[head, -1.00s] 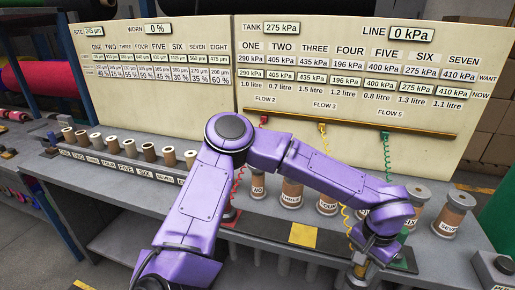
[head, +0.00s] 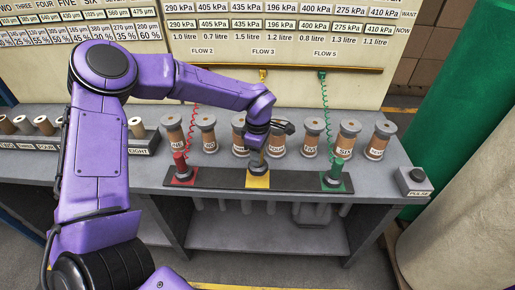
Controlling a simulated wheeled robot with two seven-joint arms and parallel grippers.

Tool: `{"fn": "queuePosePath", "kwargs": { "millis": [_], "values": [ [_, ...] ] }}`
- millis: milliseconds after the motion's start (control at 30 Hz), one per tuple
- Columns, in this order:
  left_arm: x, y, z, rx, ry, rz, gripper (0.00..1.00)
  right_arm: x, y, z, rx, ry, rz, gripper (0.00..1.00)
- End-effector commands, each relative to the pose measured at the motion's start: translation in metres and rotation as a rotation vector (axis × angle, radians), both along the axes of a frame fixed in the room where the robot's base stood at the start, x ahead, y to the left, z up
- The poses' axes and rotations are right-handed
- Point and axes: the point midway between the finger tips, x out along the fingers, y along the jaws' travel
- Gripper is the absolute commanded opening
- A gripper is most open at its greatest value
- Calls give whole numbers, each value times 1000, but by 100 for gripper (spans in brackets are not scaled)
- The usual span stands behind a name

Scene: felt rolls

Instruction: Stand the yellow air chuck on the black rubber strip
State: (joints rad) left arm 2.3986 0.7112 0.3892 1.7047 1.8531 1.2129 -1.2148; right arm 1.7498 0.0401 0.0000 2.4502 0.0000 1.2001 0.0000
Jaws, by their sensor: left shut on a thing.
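The black rubber strip (head: 215,181) lies along the bench's front, with red, yellow and green squares on it. My left gripper (head: 256,155) points down over the yellow square (head: 258,182) and is shut on the yellow air chuck (head: 256,162). The chuck is upright, its dark lower end at the yellow square; whether it touches is hard to tell. The gripper and arm hide its upper part and most of its yellow hose. My right gripper is out of view.
A red chuck (head: 180,162) stands on the strip to the left and a green chuck (head: 336,167) to the right, both with coiled hoses. Several labelled spools (head: 376,141) stand behind. A grey PULSE box (head: 413,182) sits at the right end.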

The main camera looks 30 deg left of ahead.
Motion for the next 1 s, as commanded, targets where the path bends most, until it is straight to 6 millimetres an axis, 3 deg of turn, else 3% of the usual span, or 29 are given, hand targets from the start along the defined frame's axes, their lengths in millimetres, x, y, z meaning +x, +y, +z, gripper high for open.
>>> {"fn": "queuePosePath", "kwargs": {
  "millis": [500,800,1000],
  "values": [
    [1,2,5,-1,-3,50,0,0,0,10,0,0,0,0],
    [2,2,-35,1,-5,47,0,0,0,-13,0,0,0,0],
    [2,2,-38,1,-6,48,0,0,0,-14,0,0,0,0]
  ]
}}
